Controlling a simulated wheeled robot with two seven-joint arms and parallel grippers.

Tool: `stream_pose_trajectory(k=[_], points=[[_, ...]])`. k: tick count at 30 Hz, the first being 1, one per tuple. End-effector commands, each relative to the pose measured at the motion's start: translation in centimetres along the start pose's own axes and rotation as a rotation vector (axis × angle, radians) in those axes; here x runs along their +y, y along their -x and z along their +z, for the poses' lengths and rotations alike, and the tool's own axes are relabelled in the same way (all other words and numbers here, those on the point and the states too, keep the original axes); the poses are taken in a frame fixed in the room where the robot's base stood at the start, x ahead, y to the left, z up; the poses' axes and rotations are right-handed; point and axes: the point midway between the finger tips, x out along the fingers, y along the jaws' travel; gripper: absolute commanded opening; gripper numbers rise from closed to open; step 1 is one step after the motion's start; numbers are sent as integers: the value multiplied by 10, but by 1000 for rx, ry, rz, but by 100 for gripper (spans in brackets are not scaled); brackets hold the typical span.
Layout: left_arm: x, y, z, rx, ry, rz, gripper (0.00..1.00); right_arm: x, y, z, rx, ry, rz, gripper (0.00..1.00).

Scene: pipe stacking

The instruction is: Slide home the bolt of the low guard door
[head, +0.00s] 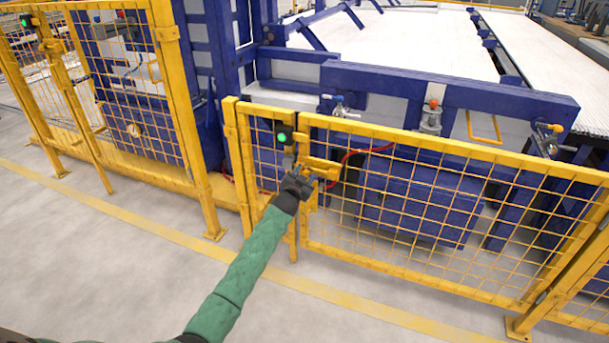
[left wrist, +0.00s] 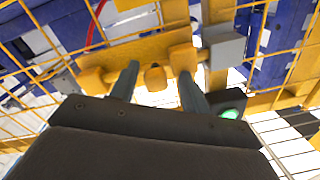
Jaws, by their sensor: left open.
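The low guard door (head: 400,142) is a yellow mesh panel standing in line with its yellow fence post (head: 232,140). The yellow bolt assembly (head: 322,165) is on the door's left edge; in the left wrist view its yellow plate (left wrist: 130,52) crosses the upper middle. A small yellow knob (left wrist: 155,78) sticks out from it. My left gripper (head: 303,174) is at the bolt, its two fingers open (left wrist: 158,84), one on each side of the knob, with gaps visible. A grey block (left wrist: 224,45) sits beside the bolt. How far the bolt reaches is unclear. My right gripper is not in view.
A black box with a green light (head: 282,137) is on the post above my gripper. Taller yellow fencing (head: 120,90) stands at left. Blue machinery (head: 440,90) with a white bed lies behind the door. The grey floor in front is clear.

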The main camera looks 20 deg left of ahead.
Motion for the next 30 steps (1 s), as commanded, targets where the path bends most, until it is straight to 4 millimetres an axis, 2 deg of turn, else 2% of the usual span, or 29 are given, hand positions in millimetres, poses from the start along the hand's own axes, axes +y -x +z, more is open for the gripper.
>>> stream_pose_trajectory(k=[18,30], points=[[-1,70,1,-1,-1,-1,46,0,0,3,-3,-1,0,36],[-1,77,1,-1,0,-1,46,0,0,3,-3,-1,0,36]])
